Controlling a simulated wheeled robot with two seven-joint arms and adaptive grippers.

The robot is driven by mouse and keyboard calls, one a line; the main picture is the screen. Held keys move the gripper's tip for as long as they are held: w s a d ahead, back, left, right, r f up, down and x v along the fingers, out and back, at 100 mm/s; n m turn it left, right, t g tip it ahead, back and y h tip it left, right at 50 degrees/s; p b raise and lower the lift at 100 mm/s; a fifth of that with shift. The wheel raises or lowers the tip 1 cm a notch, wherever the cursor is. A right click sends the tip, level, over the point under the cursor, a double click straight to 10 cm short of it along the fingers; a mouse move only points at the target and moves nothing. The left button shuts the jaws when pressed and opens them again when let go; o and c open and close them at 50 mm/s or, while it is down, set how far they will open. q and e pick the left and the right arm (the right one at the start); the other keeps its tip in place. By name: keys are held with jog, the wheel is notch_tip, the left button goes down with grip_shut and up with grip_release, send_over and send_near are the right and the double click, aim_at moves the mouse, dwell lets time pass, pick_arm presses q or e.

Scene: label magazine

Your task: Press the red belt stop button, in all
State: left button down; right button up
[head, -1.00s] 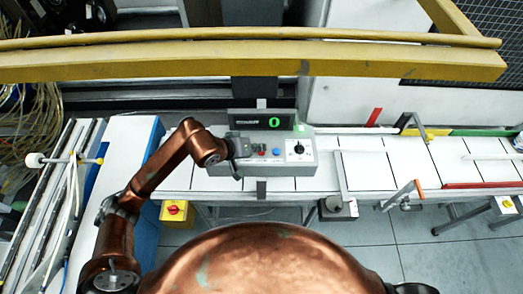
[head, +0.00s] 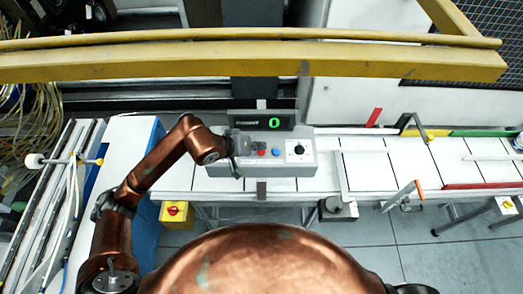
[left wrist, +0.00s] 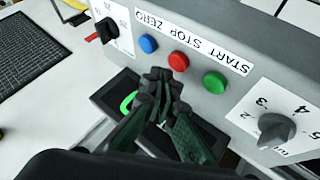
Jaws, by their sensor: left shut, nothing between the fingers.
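The red button (head: 262,152) is on the grey control box (head: 285,170) on the belt table. In the left wrist view the red button (left wrist: 178,61) sits between a blue button (left wrist: 148,44) and a green button (left wrist: 214,82), beside the label "START STOP ZERO". My left gripper (head: 243,152) is at the left part of the box. In the wrist view its shut, empty fingertips (left wrist: 161,75) are right beside the red button, overlapping its edge; I cannot tell whether they touch it. My right gripper is out of view.
A display (head: 262,120) reading a green 0 stands behind the buttons. A black selector knob (head: 299,149) is at the box's right. A yellow beam (head: 250,62) crosses above. A yellow box with a red knob (head: 174,210) hangs at the table's front left.

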aim_at(260, 152)
pick_arm(q)
jog(key=shift+r, duration=0.1)
jog(key=shift+r, duration=0.2)
jog(key=shift+r+p, duration=0.6)
jog(key=shift+r, duration=1.7)
